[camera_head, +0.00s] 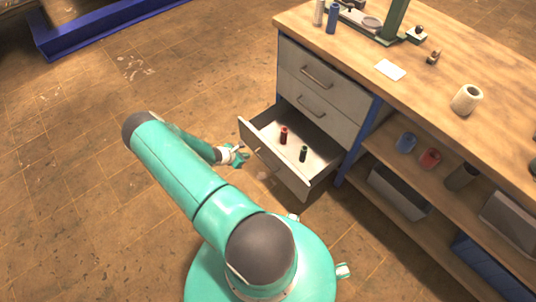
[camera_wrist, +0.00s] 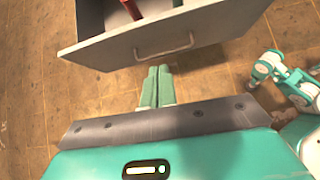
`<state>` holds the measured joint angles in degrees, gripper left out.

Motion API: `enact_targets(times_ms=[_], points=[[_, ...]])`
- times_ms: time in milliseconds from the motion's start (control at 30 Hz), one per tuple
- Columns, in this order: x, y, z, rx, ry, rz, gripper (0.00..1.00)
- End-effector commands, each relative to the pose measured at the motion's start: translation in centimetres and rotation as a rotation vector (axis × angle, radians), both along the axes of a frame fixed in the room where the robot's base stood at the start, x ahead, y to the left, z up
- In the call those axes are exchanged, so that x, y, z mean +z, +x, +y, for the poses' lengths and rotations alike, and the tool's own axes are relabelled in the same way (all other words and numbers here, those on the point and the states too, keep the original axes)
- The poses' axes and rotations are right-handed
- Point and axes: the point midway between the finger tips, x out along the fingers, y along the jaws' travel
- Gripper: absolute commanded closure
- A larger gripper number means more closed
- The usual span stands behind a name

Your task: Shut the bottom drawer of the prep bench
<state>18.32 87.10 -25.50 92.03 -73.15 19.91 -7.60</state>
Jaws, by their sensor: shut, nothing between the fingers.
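The bottom drawer (camera_head: 300,182) of the prep bench (camera_head: 345,92) is pulled well out, and a red item (camera_head: 284,135) and a dark green item (camera_head: 304,153) stand in it. In the wrist view, the drawer front (camera_wrist: 120,50) with its bar handle (camera_wrist: 165,47) lies just ahead of my fingers. My gripper (camera_head: 238,155) is in front of the drawer's left part in the head view. It also shows in the wrist view (camera_wrist: 157,75), with its two pale green fingers together and nothing between them. I cannot tell whether the fingertips touch the drawer front.
The two upper drawers (camera_head: 318,90) are shut. To the right, open shelves hold several cans (camera_head: 430,158) and grey boxes (camera_head: 398,192). The bench top carries a white cylinder (camera_head: 466,99) and small parts. The floor left of the drawer is clear.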

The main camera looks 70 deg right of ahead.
Motion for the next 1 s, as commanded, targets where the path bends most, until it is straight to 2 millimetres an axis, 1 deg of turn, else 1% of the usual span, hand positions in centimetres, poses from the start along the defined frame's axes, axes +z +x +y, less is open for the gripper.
enact_targets(times_ms=[33,100,267,367,767,900,1000], points=[[-1.0,-0.9,-0.1,0.016,0.009,0.023,1.0],[-1.8,-1.6,-0.2,0.03,0.015,0.041,1.0],[-2.8,-2.3,-0.9,0.037,0.019,0.05,1.0],[-3.8,-2.8,-1.7,0.035,0.019,0.049,1.0],[-9.4,-5.4,-6.6,0.031,0.019,0.046,1.0],[-9.2,-6.3,-8.7,0.033,0.017,0.045,1.0],[-9.2,-6.7,-9.6,0.034,0.019,0.046,1.0]])
